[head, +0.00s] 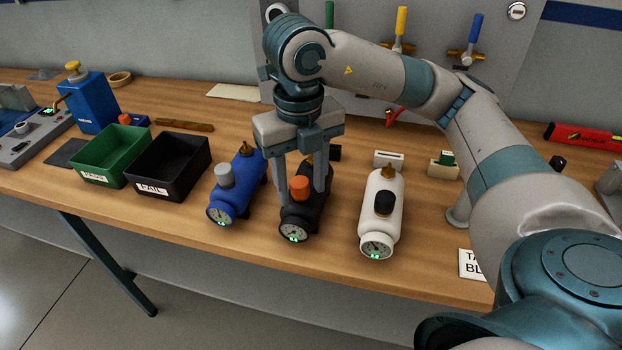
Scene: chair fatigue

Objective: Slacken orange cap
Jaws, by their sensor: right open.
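The orange cap (299,188) sits on top of a black cylinder (305,223) that lies on the wooden bench with its round gauge facing the front edge. My right gripper (300,198) points straight down over this cylinder. Its two fingers are apart, one on the left and one on the right of the orange cap. I cannot tell whether either finger touches the cap. The back of the black cylinder is partly hidden by the gripper. My left gripper is not in view.
A blue cylinder with a grey cap (225,175) lies close on the left, a white cylinder with a black cap (384,203) on the right. A green bin (112,158) and a black bin (167,168) stand further left. Valves with coloured handles (401,22) are on the back panel.

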